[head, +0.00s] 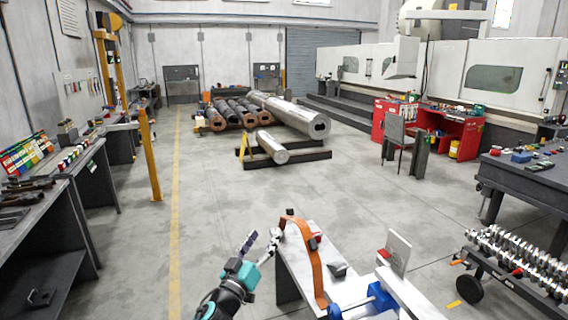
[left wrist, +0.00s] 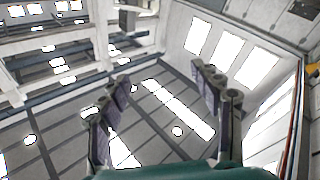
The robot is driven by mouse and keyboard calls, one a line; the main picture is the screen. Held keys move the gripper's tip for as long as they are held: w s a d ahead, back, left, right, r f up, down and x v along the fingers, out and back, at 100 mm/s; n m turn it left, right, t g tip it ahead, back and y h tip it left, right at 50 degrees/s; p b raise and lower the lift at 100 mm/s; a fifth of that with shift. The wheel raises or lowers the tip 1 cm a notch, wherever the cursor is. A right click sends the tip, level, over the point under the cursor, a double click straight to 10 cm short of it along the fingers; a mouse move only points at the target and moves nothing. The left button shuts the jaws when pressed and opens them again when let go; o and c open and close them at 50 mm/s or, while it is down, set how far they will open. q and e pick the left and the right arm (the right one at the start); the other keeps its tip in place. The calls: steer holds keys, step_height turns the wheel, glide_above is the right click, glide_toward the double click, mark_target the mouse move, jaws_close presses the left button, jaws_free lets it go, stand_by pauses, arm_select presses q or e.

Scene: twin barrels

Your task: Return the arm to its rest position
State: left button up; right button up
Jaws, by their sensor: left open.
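My left gripper (head: 260,246) comes in at the bottom of the head view, at the left end of the small workbench (head: 293,262). Its fingers point up and are spread apart with nothing between them. In the left wrist view the two dark fingers of my left gripper (left wrist: 160,95) stand well apart, with the ceiling and its bright lights behind them. The right finger in the head view is close to the orange curved strap (head: 310,262) on the bench; I cannot tell whether they touch. My right gripper is not in view.
On the bench are a blue clamp-like part (head: 381,297) and an upright grey plate (head: 397,251). A cart with shiny crankshafts (head: 515,262) stands at the right. Dark side tables (head: 40,205) line the left. The floor (head: 220,195) ahead is clear up to the metal barrels (head: 290,115).

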arm_select(q)
steer(key=s+a+f+n+g+y, duration=0.35)
steer(key=s+a+y, duration=0.6)
steer(key=a, duration=0.45)
steer(key=s+f+m+g, duration=0.1)
steer(key=s+f+g, duration=0.3)
steer(key=s, duration=0.7)
steer(key=s+d+f+m+g+h, duration=0.1)
steer(key=s+f+g, duration=0.3)
steer(key=s+f, duration=0.4)
steer(key=s+m, duration=0.1)
steer(key=s, duration=0.1)
steer(key=shift+s+d+f, duration=0.3)
steer(key=shift+s+f, duration=0.05)
steer(key=shift+h, duration=0.25)
